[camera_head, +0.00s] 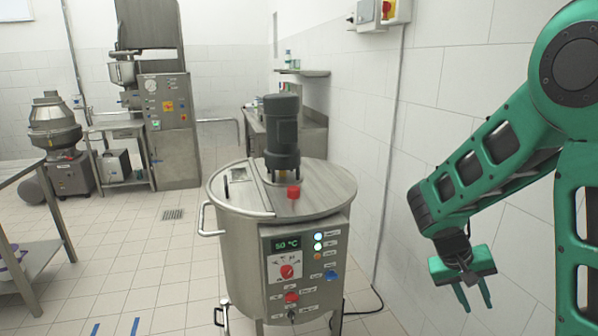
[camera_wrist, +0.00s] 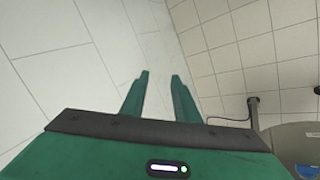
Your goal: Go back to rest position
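My gripper (camera_head: 473,296) hangs at the lower right in the head view, with its fingers pointing down. It is empty, in free air to the right of the steel tank and in front of the tiled wall. In the wrist view my gripper (camera_wrist: 158,80) shows two green fingers apart, with only wall and floor tiles beyond them. The gripper is open.
A round steel tank (camera_head: 240,262) with a motor on its lid and a control panel stands in the middle. Its edge also shows in the wrist view (camera_wrist: 290,145). A steel table (camera_head: 50,255) stands at left. Tiled floor (camera_head: 150,235) lies clear between them.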

